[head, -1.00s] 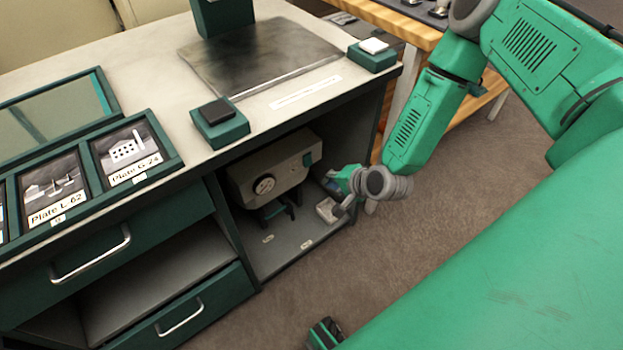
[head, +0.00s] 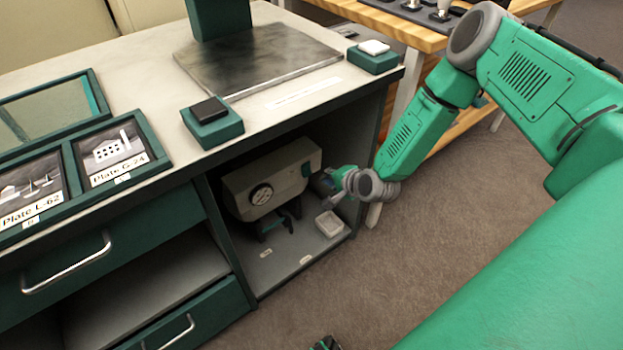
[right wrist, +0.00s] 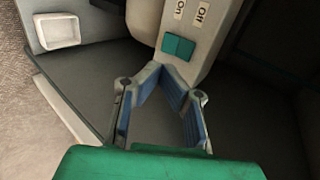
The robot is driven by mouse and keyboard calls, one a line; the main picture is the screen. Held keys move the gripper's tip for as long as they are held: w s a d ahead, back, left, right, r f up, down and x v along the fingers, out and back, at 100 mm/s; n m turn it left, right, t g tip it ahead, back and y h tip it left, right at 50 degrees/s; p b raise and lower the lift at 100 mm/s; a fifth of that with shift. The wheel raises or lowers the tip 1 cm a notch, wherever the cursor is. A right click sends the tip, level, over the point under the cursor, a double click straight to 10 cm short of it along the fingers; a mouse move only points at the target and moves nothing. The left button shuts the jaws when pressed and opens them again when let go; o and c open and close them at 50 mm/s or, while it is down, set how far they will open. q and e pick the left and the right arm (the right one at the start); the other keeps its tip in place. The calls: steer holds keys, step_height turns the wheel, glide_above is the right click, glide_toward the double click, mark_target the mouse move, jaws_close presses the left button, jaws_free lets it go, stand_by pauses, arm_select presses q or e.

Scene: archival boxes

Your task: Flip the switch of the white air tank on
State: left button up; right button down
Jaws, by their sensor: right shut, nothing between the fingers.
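The white air tank (head: 279,179) is a cream box with a round dial (head: 261,194) on its front, standing in the open lower bay of the desk. Its green switch (right wrist: 178,46) shows in the right wrist view, with "On" and "Off" labels just above it; which way it is set I cannot tell. A green patch shows at the tank's right end in the head view (head: 307,170). My right gripper (right wrist: 162,67) is shut and empty, its blue-padded fingertips right at the switch's lower edge; contact is unclear. It also shows in the head view (head: 322,184), beside the tank's right end.
A small white tray (head: 330,224) lies on the bay floor, below my right gripper. The desk's side panel (head: 372,127) stands close to my right arm. Black (head: 210,109) and white (head: 374,47) buttons sit on the desktop. Carpet to the right is clear.

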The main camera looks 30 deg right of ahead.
mark_target(308, 174)
steer(key=shift+w+r+b+x, duration=0.15)
steer(key=shift+b+x, duration=0.4)
steer(key=shift+x, duration=0.75)
steer(key=shift+w+r+b+x, duration=0.1)
steer(key=shift+b+x, duration=0.4)
steer(key=shift+x, duration=0.85)
steer(key=shift+w+r+b+x, duration=0.15)
steer(key=shift+b+x, duration=0.4)
steer(key=shift+x, duration=0.75)
steer(key=shift+s, duration=0.15)
